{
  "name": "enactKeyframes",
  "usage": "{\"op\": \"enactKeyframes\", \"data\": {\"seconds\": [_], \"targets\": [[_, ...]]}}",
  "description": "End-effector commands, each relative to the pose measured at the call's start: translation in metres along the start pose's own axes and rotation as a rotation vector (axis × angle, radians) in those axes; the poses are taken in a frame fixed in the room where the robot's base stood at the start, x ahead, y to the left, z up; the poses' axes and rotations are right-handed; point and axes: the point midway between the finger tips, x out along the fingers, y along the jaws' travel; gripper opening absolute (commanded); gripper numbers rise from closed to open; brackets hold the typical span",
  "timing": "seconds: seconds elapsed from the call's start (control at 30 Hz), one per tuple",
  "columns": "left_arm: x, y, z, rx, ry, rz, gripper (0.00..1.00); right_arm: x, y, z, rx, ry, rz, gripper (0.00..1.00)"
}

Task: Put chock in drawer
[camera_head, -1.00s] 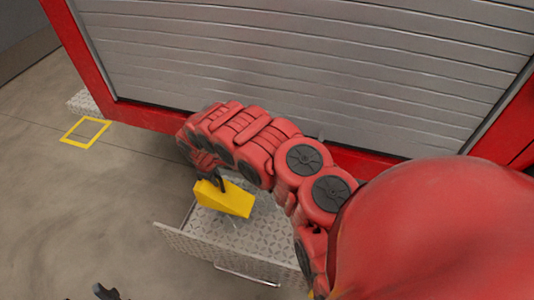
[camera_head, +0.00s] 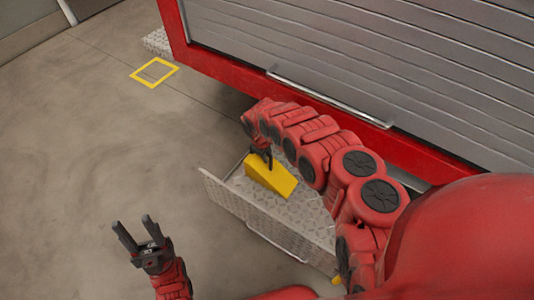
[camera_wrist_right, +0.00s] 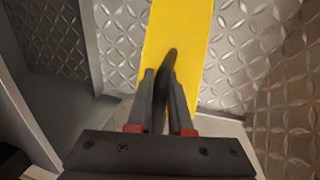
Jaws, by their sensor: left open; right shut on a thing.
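The yellow wedge-shaped chock (camera_head: 270,177) is within the open diamond-plate drawer (camera_head: 290,208), near its left end. My right gripper (camera_head: 262,158) reaches down from above and is shut on the chock. In the right wrist view the gripper (camera_wrist_right: 165,95) closes around a dark upright piece in front of the yellow chock (camera_wrist_right: 180,35), with patterned metal on both sides. I cannot tell whether the chock touches the drawer floor. My left gripper (camera_head: 137,238) is open and empty, over the floor left of the drawer.
The red vehicle body with a grey roller shutter (camera_head: 360,60) rises behind the drawer. A bar handle (camera_head: 330,97) runs along the shutter's lower edge. A yellow square outline (camera_head: 154,72) marks the floor at the back left. The floor on the left is clear.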

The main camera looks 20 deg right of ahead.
Motion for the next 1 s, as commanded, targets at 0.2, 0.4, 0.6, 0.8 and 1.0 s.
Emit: {"op": "enactKeyframes", "data": {"seconds": [0.2, 0.4, 0.6, 0.8, 1.0], "targets": [[0.001, 0.0, 0.0, 0.0, 0.0, 0.0, 0.5, -0.002, 0.001, -0.001, 0.0, 0.003, 0.002, 0.0], [0.0, 0.0, 0.0, 0.0, 0.001, 0.0, 0.5, -0.001, 0.0, -0.001, 0.0, 0.002, 0.0, 0.47], [0.0, 0.0, 0.0, 0.0, 0.0, 0.0, 0.5, 0.0, 0.0, -0.001, 0.0, 0.002, 0.0, 0.48], [0.004, 0.0, -0.001, 0.0, 0.0, 0.0, 0.5, -0.008, 0.001, -0.001, 0.0, 0.001, 0.0, 0.48], [0.02, -0.001, -0.003, 0.0, 0.0, 0.0, 0.5, -0.042, 0.002, -0.001, -0.003, 0.003, 0.003, 0.48]]}}
